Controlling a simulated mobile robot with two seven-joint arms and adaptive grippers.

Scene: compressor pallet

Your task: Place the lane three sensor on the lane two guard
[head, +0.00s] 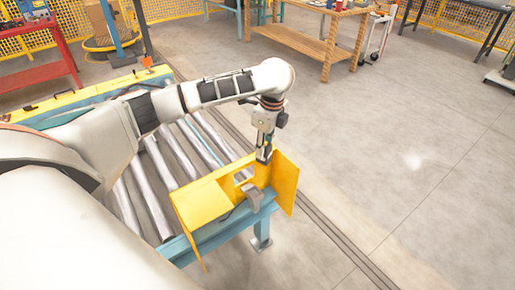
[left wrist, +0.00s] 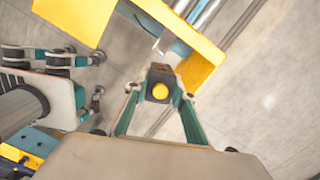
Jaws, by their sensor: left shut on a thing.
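My left gripper (head: 264,152) points down just above the back edge of the yellow guard (head: 203,203) in the head view. It is shut on a small dark sensor (left wrist: 160,85) with a round yellow face, seen between its teal fingers in the left wrist view. In the left wrist view, yellow guard panels (left wrist: 203,64) lie just beyond the sensor. I cannot tell whether the sensor touches the guard. A grey bracket (head: 253,198) shows at the guard's front. No lane number is readable. My right gripper is not recognisable in either view.
The roller conveyor (head: 150,176) runs back left from the guard, under my left arm. A blue support leg (head: 261,242) stands below the guard. Open floor (head: 400,170) lies to the right. A wooden workbench (head: 300,45) and a red table (head: 38,72) stand farther back.

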